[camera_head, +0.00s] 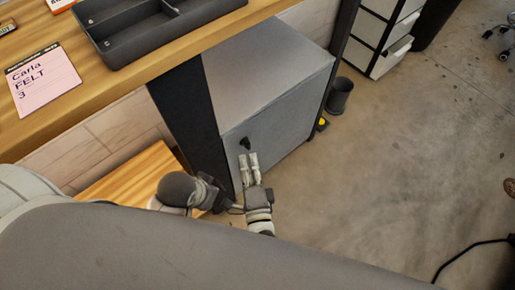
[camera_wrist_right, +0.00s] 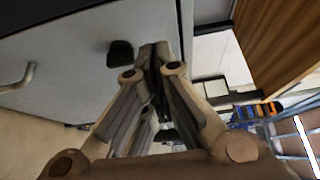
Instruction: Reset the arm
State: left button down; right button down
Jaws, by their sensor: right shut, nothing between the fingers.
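My right gripper (camera_head: 249,158) is beside the front of a grey cabinet (camera_head: 268,58) under the bench. Its fingers are shut and empty. A black knob (camera_head: 245,143) on the cabinet front shows just beyond the fingertips. In the right wrist view the closed fingertips (camera_wrist_right: 155,50) are just right of the black knob (camera_wrist_right: 120,53), and the gripper does not hold it. I cannot tell whether they touch. My left gripper is not in view.
The wooden bench (camera_head: 108,88) carries a dark tray (camera_head: 150,40) and a pink note (camera_head: 43,82) reading "Carla FELT 3". A dark bin (camera_head: 339,96) stands right of the cabinet. The concrete floor (camera_head: 400,150) is open on the right. A cable (camera_head: 470,247) lies at lower right.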

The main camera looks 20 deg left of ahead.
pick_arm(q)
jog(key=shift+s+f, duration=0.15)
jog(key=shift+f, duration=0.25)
pick_arm(e)
jog(key=shift+s+a, duration=0.3)
jog(key=shift+s, duration=0.4)
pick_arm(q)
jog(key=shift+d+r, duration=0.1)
